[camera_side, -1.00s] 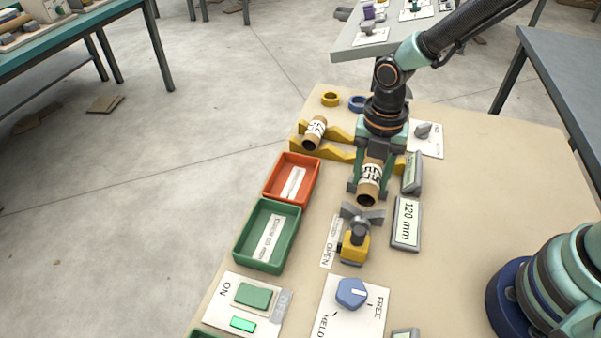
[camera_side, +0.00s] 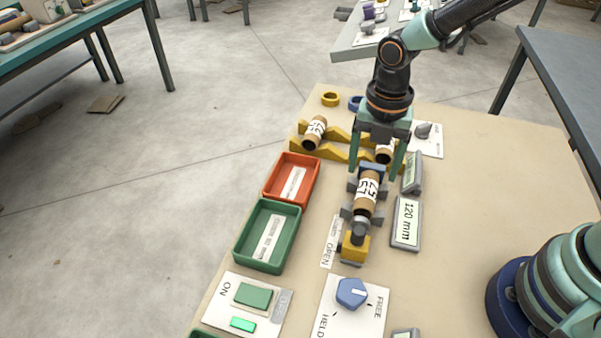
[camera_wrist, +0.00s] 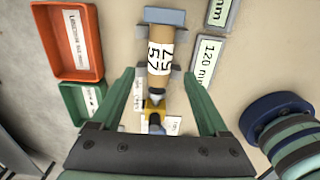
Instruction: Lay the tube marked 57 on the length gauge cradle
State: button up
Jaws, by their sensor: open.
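The tube marked 57 (camera_side: 367,192), brown cardboard with a white label, lies along the grey V supports of the length gauge cradle (camera_side: 347,213). Its near end is by the yellow and grey stop (camera_side: 355,247); I cannot tell whether they touch. In the wrist view the tube (camera_wrist: 159,65) shows 57 and 25 on its label, and a blue-grey end block (camera_wrist: 165,16) stands at its other end. My gripper (camera_side: 376,172) is open and empty above the tube's far end. In the wrist view its fingers (camera_wrist: 157,75) stand apart, either side of the tube.
A yellow rack (camera_side: 338,152) behind holds another tube (camera_side: 314,132) and one partly hidden by my gripper (camera_side: 384,154). Red (camera_side: 267,193) and green (camera_side: 240,240) trays stand left. A 120 mm display (camera_side: 406,222) is close on the right. A blue knob (camera_side: 351,292) is in front.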

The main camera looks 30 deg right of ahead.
aim_at(368, 189)
notch_tip(368, 189, up, 9)
jog(key=s+d+r+m+t, duration=0.2)
jog(key=d+m, duration=0.4)
jog(key=m, duration=0.7)
jog(key=s+d+r+m+t, duration=0.2)
jog(key=d+m, duration=0.4)
jog(key=m, duration=0.8)
notch_tip(368, 189, up, 3)
jog(key=shift+s+d+f+t, duration=0.15)
jog(key=shift+s+d+t, duration=0.25)
jog(key=shift+t, duration=0.4)
